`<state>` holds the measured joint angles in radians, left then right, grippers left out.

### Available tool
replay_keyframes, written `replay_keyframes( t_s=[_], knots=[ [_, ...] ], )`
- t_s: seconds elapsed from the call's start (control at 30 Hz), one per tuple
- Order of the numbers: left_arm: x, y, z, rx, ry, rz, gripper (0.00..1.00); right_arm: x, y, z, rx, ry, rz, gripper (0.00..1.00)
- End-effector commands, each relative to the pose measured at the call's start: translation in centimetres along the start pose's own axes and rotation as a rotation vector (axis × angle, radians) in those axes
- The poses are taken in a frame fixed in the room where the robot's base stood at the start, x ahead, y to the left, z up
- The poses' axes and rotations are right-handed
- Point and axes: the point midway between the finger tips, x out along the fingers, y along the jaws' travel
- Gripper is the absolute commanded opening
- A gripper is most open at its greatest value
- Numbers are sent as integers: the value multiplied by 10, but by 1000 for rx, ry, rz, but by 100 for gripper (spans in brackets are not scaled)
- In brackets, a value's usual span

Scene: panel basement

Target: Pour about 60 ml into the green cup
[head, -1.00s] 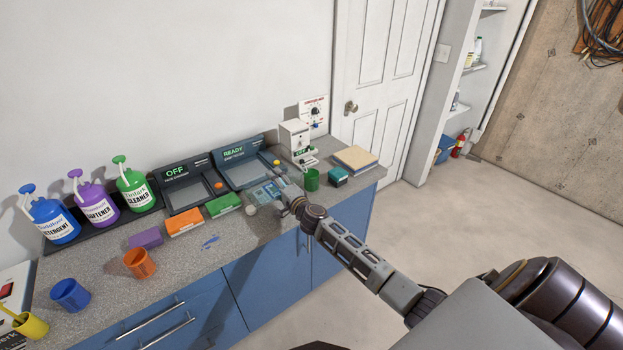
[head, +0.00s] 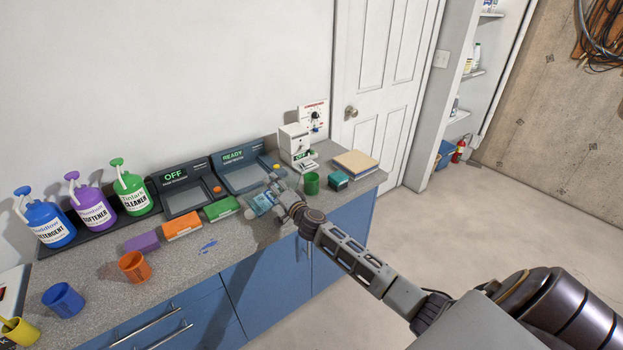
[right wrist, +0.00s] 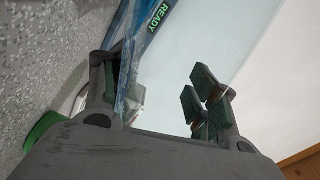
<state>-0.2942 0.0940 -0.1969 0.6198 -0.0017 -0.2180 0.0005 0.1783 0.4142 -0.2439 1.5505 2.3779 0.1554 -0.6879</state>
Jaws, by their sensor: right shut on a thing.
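The green cup (head: 312,183) stands upright on the counter in the head view, just right of my right gripper and in front of a small white machine. My right gripper (head: 278,200) is shut on a clear, bluish container (head: 261,203), which points left, away from the green cup. The container looks tilted; its contents are hard to make out. In the right wrist view, see-through blue material (right wrist: 128,65) shows beside one finger of the right gripper (right wrist: 155,92). My left gripper is not in view.
A dark "READY" panel (head: 240,172) stands behind the gripper, and the white machine (head: 296,144) behind the cup. A teal box (head: 337,180) sits close right of the cup.

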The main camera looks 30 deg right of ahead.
Motion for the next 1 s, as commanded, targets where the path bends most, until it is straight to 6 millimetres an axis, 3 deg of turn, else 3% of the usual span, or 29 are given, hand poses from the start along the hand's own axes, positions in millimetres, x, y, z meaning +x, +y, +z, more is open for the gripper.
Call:
replay_keyframes(
  t_s=[1.0],
  knots=[
    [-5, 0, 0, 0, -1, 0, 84, 0, -3, -3, -39, 0, -1, 28]
  ],
)
